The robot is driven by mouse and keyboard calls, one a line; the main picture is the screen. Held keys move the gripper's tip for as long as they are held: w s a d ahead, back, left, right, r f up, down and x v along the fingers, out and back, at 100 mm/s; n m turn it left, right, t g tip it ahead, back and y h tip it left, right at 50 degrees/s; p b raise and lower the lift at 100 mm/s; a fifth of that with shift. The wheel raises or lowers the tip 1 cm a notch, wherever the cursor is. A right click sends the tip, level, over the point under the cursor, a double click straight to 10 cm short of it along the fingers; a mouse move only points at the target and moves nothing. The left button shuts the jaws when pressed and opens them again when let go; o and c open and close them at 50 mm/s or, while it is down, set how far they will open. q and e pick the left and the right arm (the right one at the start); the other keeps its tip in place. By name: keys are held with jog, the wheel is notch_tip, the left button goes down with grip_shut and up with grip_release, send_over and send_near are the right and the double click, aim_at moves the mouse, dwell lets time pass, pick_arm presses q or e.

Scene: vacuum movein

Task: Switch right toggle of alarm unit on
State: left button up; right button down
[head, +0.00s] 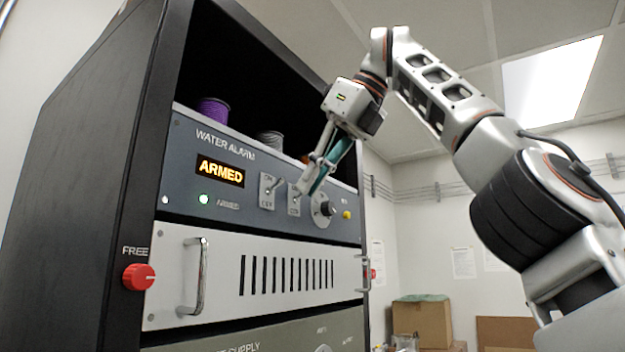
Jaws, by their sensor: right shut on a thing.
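The alarm unit (180,165) is a dark blue-grey panel marked WATER ALARM, in a black rack. Its amber display (221,171) reads ARMED, and a green light (204,199) is lit below it. The left toggle (268,191) sits on a pale plate marked ON above and OFF below. The right toggle (293,201) is on a similar plate beside it, partly hidden by my fingers. My right gripper (303,189) comes in from the upper right and is shut on the right toggle's lever; the lever's position is hard to tell. My left gripper is out of view.
A round knob (323,209) and a yellow button (346,215) sit close right of my right fingertips. Below are a white panel with metal handles (194,276) and a red FREE knob (138,277). Spools (213,111) stand on the shelf above. Boxes (421,322) stand behind.

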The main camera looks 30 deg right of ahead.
jog(key=c, duration=2.2)
grip_release()
jog(key=shift+s+d+f+t+y, duration=0.15)
jog(key=shift+f+t+y, duration=0.15)
jog(key=shift+t, duration=0.4)
